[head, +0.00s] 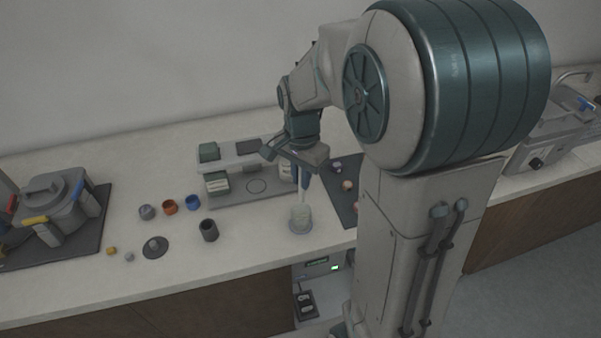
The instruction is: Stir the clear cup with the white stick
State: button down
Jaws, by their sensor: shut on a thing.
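The clear cup (300,220) stands upright on the counter near its front edge, with pale contents showing through its wall. My gripper (304,172) is above the cup, pointing down, and is shut on the white stick (307,190). The stick hangs down from the jaws toward the cup's mouth. Its lower end seems to reach the cup, but at this size I cannot tell how deep it is.
A grey rack (252,192) with boxes stands behind the cup. A dark cylinder (209,230) and several small coloured cups are to the left. A dark mat (347,208) with small pieces lies right of the cup. A grey press (57,207) stands far left.

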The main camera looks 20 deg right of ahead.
aim_at(300, 202)
jog(key=shift+f+b, duration=3.05)
jog(key=shift+f, duration=1.35)
jog(key=shift+a, duration=0.15)
